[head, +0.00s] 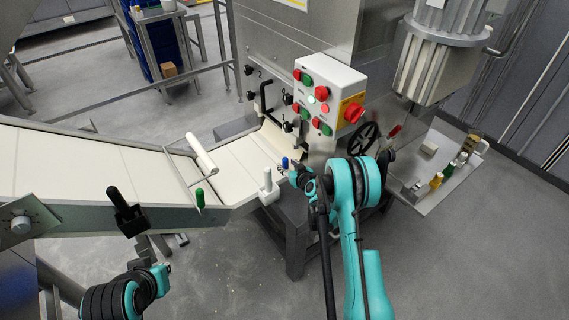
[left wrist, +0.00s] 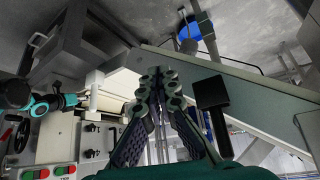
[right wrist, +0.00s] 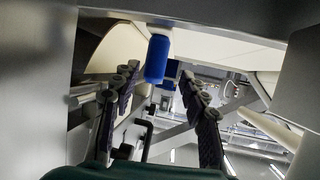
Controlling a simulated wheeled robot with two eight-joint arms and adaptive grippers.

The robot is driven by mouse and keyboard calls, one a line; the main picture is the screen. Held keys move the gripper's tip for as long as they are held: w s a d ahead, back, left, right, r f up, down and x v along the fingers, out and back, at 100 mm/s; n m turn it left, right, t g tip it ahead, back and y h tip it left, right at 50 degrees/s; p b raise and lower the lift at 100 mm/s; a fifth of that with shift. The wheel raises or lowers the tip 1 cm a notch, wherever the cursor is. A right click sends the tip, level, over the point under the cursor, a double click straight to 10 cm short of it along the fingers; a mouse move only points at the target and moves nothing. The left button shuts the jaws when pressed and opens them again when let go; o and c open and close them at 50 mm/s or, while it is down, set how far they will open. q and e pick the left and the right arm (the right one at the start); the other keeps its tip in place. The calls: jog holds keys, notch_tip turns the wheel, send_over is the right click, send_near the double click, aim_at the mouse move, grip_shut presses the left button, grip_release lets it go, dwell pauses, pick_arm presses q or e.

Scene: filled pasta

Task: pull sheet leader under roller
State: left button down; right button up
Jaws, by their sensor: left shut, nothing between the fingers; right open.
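The cream sheet (head: 90,160) lies along the sloping conveyor. Its right end (head: 283,143) runs up to the machine. A white roller (head: 201,154) sits over the sheet. A blue handle (head: 285,163) stands at the machine end of the conveyor. My right gripper (head: 303,177) is beside it; in the right wrist view the blue handle (right wrist: 157,58) shows between the open fingers (right wrist: 158,80), with no grip visible. Cream sheet material (right wrist: 118,48) shows behind the left finger. My left gripper (head: 160,272) is below the conveyor's front side, shut and empty in the left wrist view (left wrist: 160,80).
The control box (head: 328,95) and a black handwheel (head: 362,138) are on the machine. Floor in front of the conveyor (head: 235,270) is clear.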

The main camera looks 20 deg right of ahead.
jog(key=v, duration=0.8)
jog(key=shift+f, duration=0.1)
